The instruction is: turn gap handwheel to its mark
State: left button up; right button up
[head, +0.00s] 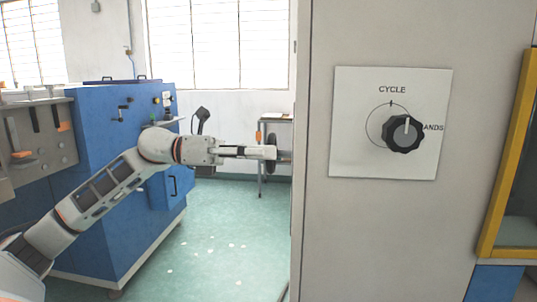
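My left gripper (268,152) reaches in from the left, level, with its fingertips at the left side of the grey machine cabinet (325,240). A dark, round-edged part (271,167), seen nearly edge-on, shows at the fingertips; it looks like a handwheel on the cabinet's side. The fingers overlap it in the picture; I cannot tell whether they grip it. Its face and any mark on it are hidden. My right gripper is not in view.
A white plate marked CYCLE (350,150) on the cabinet front carries a black knob (402,135). A blue machine (95,200) stands at left, a small table (276,119) at the back. A yellow frame (508,150) is at right. Green floor (225,245) is open between the machines.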

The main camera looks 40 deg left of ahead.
pick_arm(q)
jog(key=shift+a, duration=0.1)
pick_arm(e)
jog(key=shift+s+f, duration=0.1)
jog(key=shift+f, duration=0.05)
pick_arm(q)
jog(key=v, duration=1.2)
